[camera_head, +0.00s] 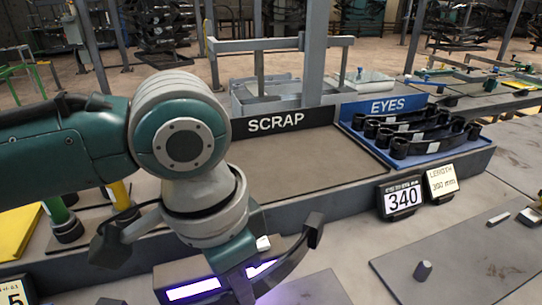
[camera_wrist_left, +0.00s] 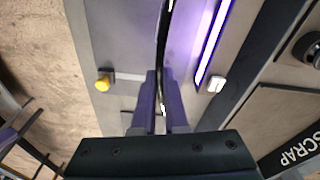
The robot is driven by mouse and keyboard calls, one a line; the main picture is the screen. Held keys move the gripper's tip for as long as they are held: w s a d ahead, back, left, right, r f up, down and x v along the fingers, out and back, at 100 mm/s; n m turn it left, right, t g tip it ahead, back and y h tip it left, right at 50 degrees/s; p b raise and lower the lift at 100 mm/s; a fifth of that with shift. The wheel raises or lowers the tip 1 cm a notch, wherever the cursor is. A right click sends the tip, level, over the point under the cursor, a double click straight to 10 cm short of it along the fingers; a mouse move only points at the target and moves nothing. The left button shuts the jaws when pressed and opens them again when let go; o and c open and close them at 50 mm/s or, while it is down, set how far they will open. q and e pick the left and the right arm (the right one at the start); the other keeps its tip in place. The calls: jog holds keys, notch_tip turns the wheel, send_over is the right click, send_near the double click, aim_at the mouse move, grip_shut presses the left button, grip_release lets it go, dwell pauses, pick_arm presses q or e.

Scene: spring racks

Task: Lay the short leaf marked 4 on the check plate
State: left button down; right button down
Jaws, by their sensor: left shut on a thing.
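My left gripper (camera_wrist_left: 163,112) is shut on a dark, curved leaf (camera_wrist_left: 163,45). In the head view the leaf (camera_head: 303,246) shows beside my wrist, with its thick end up and to the right, above a grey unit with a lit violet strip. My fingers are mostly hidden behind my wrist there. No number can be read on the held leaf. A flat dark grey plate (camera_head: 465,262) with a short peg (camera_head: 422,271) lies at the right; I cannot tell whether it is the check plate. My right gripper is not in view.
The SCRAP bay (camera_head: 300,165) is empty. The blue EYES tray (camera_head: 440,153) holds several dark leaves. Display signs (camera_head: 402,198), one reading 340, stand at the front edge. The lit strip (camera_wrist_left: 212,40) and a yellow knob (camera_wrist_left: 103,84) flank the leaf.

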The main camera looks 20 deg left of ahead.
pick_arm(q)
jog(key=shift+m, duration=0.9)
jog(key=f+b, duration=0.1)
jog(key=f, duration=0.1)
jog(key=s+f+b, duration=0.1)
jog(key=f+b, duration=0.1)
jog(key=f, duration=0.1)
jog(key=s+f+b, duration=0.1)
jog(key=f+b, duration=0.1)
jog(key=f, duration=0.1)
jog(key=shift+d+f, duration=0.1)
jog(key=shift+d, duration=0.3)
jog(key=shift+f+b, duration=1.25)
jog(key=shift+f, duration=0.7)
jog(key=shift+p, duration=0.6)
jog(key=shift+w+a+f, duration=0.1)
jog(key=shift+w+a, duration=0.25)
jog(key=shift+w, duration=0.1)
jog(key=shift+f+b, duration=0.15)
jog(key=shift+b, duration=0.2)
